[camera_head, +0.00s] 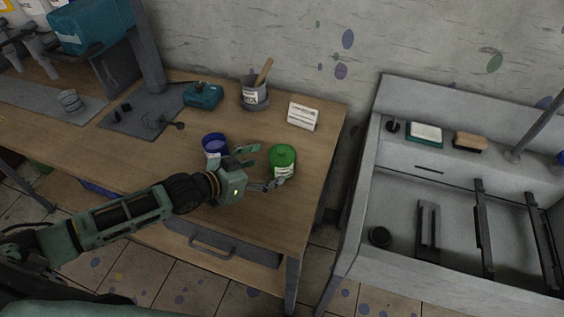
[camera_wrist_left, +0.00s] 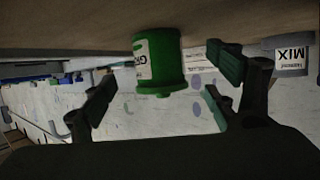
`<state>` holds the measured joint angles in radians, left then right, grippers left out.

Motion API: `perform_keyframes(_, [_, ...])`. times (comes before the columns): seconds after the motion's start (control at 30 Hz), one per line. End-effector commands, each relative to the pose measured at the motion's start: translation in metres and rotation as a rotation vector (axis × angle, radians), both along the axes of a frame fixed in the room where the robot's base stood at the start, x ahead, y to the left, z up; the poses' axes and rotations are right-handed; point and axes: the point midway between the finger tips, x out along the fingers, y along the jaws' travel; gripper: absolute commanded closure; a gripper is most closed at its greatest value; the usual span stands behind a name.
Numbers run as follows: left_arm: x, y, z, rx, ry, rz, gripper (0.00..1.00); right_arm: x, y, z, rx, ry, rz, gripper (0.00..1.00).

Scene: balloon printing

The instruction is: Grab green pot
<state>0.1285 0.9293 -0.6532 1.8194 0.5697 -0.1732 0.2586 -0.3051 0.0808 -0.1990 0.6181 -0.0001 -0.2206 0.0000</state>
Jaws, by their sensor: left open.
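The green pot (camera_head: 282,161) stands upright near the right end of the wooden table, with a green top and a pale label. In the left wrist view the green pot (camera_wrist_left: 159,62) appears upside down, between and beyond the open fingers. My left gripper (camera_head: 262,168) is open, just left of the pot in the head view, with its fingers pointing toward it. I cannot tell whether a finger touches the pot. In the left wrist view my left gripper (camera_wrist_left: 165,95) holds nothing. My right gripper is not in view.
A blue pot (camera_head: 214,145) stands close behind the left gripper. A grey mix pot (camera_head: 254,94) with a wooden stick and a white card (camera_head: 302,116) stand farther back. The wooden table (camera_head: 270,225) has bare room in front. A grey sink unit (camera_head: 400,185) stands to the right.

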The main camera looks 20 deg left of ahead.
Motion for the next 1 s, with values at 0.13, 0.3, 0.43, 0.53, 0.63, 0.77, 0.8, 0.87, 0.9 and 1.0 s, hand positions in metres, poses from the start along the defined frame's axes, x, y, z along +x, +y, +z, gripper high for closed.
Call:
perform_keyframes(0.13, [0.016, -0.014, -0.002, -0.003, -0.002, 0.001, 0.19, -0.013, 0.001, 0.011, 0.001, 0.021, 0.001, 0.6])
perform_keyframes(0.3, [0.032, -0.024, -0.012, 0.0, 0.0, 0.001, 0.19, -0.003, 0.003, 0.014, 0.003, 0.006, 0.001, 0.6])
perform_keyframes(0.43, [0.036, -0.027, -0.016, 0.0, 0.0, 0.0, 0.19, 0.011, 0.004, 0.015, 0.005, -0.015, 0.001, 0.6])
perform_keyframes(0.53, [0.036, -0.027, -0.016, 0.0, 0.0, 0.0, 0.19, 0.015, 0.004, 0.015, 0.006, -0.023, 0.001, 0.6])
perform_keyframes(0.63, [0.036, -0.027, -0.016, 0.0, 0.0, 0.0, 0.19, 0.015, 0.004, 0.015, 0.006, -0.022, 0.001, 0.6])
perform_keyframes(0.77, [0.036, -0.027, -0.016, 0.0, 0.0, 0.0, 0.31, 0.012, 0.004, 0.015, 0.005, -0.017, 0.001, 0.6])
perform_keyframes(0.8, [0.036, -0.027, -0.016, 0.0, 0.0, 0.0, 0.34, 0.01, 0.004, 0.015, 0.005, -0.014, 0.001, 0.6])
perform_keyframes(0.87, [0.036, -0.027, -0.016, 0.0, 0.0, 0.0, 0.39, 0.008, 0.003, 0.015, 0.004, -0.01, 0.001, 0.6])
perform_keyframes(0.9, [0.036, -0.027, -0.016, 0.001, 0.0, 0.0, 0.43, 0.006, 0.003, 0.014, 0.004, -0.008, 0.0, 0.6])
perform_keyframes(1.0, [0.036, -0.027, -0.016, 0.001, 0.0, 0.0, 0.52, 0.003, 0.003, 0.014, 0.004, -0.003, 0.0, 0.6])
